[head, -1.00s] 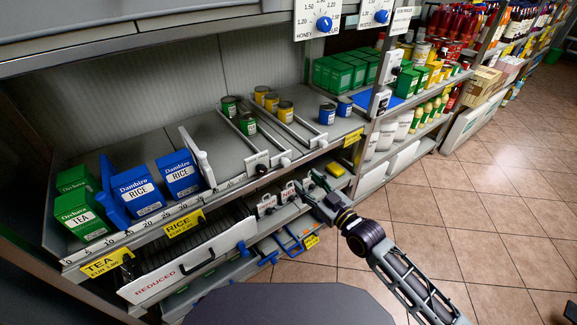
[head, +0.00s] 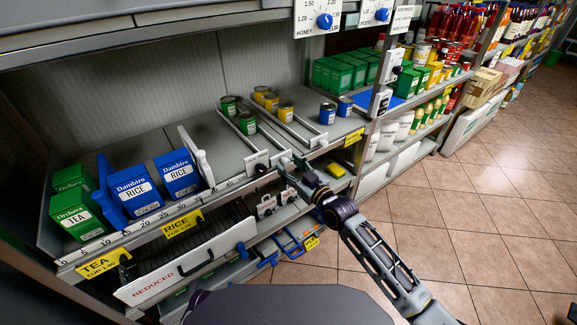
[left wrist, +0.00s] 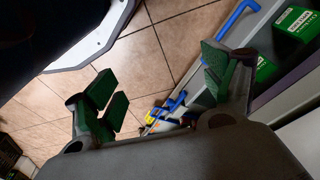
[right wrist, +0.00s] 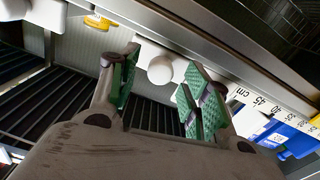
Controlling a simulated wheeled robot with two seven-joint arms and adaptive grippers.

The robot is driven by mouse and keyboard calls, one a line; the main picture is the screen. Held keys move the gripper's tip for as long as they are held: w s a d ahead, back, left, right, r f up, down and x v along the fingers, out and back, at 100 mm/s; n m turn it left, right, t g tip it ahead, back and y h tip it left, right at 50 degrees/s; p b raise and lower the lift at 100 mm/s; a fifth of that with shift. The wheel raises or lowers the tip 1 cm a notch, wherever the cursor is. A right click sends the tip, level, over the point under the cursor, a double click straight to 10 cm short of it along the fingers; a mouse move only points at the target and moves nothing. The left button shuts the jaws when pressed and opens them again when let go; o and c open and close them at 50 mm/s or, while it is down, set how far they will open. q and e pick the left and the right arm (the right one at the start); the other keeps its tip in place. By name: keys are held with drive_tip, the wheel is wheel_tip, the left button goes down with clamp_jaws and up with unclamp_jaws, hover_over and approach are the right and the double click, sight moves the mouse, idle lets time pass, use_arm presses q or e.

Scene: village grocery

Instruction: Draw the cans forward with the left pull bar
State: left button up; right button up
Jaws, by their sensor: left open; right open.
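Two green-labelled cans (head: 247,124) stand one behind the other on the upper shelf. Yellow cans (head: 285,111) stand to their right. My right gripper (head: 291,163) is open at the shelf edge, just right of that plate. In the right wrist view a round white knob (right wrist: 160,70) shows between its spread fingers; I cannot tell whether they touch it. My left gripper (left wrist: 160,92) is open and empty, away from the cans.
Blue rice boxes (head: 180,174) and green tea boxes (head: 80,213) stand left on the shelf. Blue cans (head: 328,114) stand to the right. A drawer front marked REDUCED (head: 185,270) sits below. The tiled floor (head: 480,215) at right is open.

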drive_tip(key=shift+w+a, duration=0.4)
drive_tip(key=shift+w, duration=0.1)
drive_tip(key=shift+c, duration=0.4)
clamp_jaws()
